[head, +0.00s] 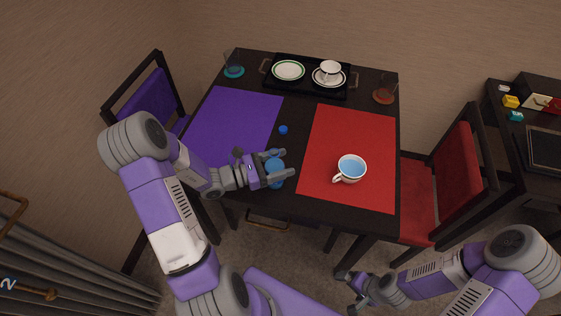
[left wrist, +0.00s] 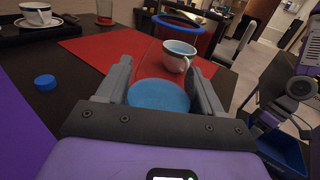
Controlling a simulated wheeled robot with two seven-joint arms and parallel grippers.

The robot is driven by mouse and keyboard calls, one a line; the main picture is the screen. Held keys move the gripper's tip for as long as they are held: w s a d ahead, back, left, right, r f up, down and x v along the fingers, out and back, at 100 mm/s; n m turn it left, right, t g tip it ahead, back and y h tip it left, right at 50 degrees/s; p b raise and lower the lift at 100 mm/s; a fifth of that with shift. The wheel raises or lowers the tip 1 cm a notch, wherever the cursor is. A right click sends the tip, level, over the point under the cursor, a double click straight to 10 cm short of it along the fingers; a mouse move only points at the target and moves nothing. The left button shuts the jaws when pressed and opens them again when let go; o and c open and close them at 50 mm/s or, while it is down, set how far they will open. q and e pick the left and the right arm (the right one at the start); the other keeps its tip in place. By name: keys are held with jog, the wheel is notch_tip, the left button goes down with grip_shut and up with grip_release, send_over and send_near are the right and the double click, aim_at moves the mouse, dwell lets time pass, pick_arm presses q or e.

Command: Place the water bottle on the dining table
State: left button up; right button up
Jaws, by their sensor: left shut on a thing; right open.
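My left gripper (head: 277,168) is shut on a clear water bottle with blue in it (head: 275,176), over the front part of the dark dining table (head: 262,200). In the left wrist view the bottle's blue round part (left wrist: 158,96) lies between the two fingers (left wrist: 160,90); the clear walls are hard to make out. I cannot tell whether the bottle touches the tabletop. A small blue cap (head: 283,129) lies on the table behind the gripper; it also shows in the left wrist view (left wrist: 45,82). My right gripper (head: 348,291) is open and empty, low in front of the table.
A purple mat (head: 235,120) lies left and a red mat (head: 340,130) right, with a cup (head: 350,168) on the red one. A black tray (head: 310,92) with dishes and two glasses (head: 234,65) (head: 384,90) stand at the back. Chairs (head: 150,95) (head: 440,190) flank the table.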

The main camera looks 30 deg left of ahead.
pick_arm(q)
jog(key=shift+f, duration=0.15)
jog(key=o, duration=1.3)
jog(key=shift+s+a+r, duration=0.1)
jog(key=shift+a+r, duration=0.05)
jog(key=shift+r, duration=0.05)
jog(key=p+v, duration=0.2)
jog(key=v, duration=0.9)
jog(key=shift+s+a+p, duration=0.15)
jog(key=shift+s+p, duration=0.1)
jog(key=shift+p, duration=0.1)
